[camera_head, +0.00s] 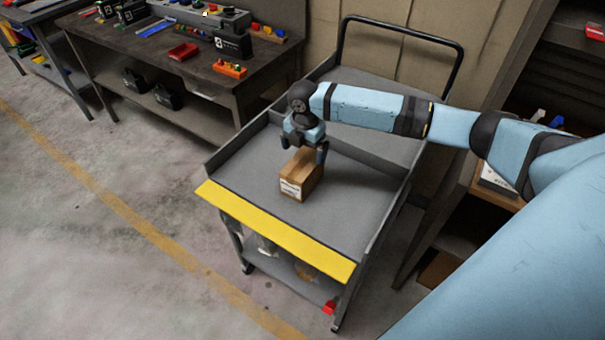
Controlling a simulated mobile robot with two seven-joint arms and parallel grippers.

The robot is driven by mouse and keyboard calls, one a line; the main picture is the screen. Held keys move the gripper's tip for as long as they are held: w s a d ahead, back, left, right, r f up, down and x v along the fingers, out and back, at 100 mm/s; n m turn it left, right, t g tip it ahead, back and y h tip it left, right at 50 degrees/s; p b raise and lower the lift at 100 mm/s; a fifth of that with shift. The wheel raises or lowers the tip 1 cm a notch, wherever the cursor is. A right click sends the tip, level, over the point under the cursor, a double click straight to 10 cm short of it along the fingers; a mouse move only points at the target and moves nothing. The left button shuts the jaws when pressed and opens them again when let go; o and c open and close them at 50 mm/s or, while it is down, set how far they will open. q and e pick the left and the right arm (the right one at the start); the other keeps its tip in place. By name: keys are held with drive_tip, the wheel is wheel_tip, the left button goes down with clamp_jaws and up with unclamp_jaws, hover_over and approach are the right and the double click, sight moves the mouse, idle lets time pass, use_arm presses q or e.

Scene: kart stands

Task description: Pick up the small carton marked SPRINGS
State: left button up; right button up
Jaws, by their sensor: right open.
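A small brown carton (300,176) with a white label on its near end sits on the top deck of a grey cart (345,205). The label is too small to read. My right gripper (304,155) is directly above and around the far part of the carton, fingers pointing down. Its jaws are open, with one finger to each side of the carton. I cannot tell whether the fingers touch it. My left gripper is not in view.
The cart has raised side rims, a yellow front edge (272,232) and a black handle (400,32) at the back. A workbench (150,55) with tools and a red bin (183,51) stands at left. A shelf stands at right. The cart deck around the carton is clear.

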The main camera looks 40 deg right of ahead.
sight(303, 163)
drive_tip(key=f, duration=0.8)
drive_tip(key=shift+w+a+p, duration=0.1)
drive_tip(key=shift+w+p, duration=0.15)
drive_tip(key=shift+p, duration=0.05)
drive_tip(key=c, duration=1)
drive_tip(key=shift+c, duration=0.5)
drive_tip(key=shift+r, duration=0.2)
